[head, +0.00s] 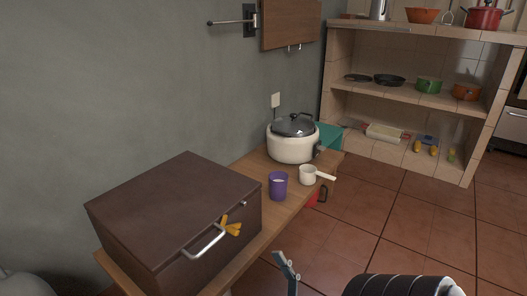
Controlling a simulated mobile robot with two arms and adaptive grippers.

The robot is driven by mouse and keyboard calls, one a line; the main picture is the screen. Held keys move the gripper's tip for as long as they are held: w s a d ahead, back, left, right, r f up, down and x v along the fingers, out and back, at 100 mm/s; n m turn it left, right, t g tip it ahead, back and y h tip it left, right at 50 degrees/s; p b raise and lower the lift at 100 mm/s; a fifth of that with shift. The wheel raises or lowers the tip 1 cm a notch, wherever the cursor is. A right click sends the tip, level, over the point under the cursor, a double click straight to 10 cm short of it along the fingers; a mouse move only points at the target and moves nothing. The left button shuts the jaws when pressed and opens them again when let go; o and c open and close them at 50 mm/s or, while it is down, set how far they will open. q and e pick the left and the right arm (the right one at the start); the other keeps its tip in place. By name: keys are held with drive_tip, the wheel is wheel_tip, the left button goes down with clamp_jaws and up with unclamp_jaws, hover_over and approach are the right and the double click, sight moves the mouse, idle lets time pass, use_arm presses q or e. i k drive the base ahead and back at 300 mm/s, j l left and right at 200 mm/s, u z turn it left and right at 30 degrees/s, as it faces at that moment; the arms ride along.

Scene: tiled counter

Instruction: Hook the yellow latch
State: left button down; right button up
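A brown box (150,232) with a closed lid sits on the wooden counter. The yellow latch (232,227) is on the box's front face, near its right end, beside a silver handle (204,242). Its exact position against any catch is too small to tell. A grey finger part, which appears to be of my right gripper (287,266), shows at the bottom edge, right of the box and apart from the latch. The rest of this gripper is cut off, so its opening is hidden. My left gripper is not in view.
A purple cup (278,188), a white saucepan (308,175) and a white cooker with a dark lid (290,148) stand on the counter (262,233) beyond the box. Tiled shelves (405,100) with pots stand at the back right. The tiled floor (400,225) is clear.

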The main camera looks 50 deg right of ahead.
sight(232, 229)
drive_tip(key=k, duration=1)
